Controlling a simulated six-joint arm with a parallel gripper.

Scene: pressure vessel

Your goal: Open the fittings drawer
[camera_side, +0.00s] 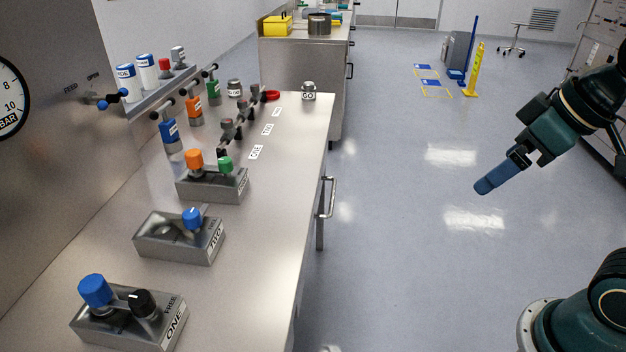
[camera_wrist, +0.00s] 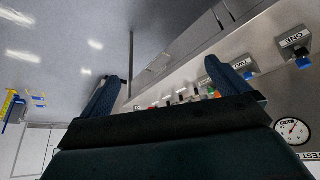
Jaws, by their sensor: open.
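The drawer handle (camera_side: 328,198) is a metal bar standing out from the right side of the steel bench, just below the top. The drawer front is mostly hidden under the bench edge, and I cannot tell from this angle whether it is fully shut. My gripper (camera_side: 484,187) hangs in the air to the right of the bench, well apart from the handle, its blue fingers pointing down and left. In the wrist view my gripper (camera_wrist: 165,78) has its two blue fingers wide apart with nothing between them.
The bench top (camera_side: 255,270) carries valve blocks, including the block marked ONE (camera_side: 130,315), and several small bottles. A pressure gauge (camera_side: 10,97) is on the left panel. A yellow floor sign (camera_side: 474,72) stands far back. The floor between bench and gripper is clear.

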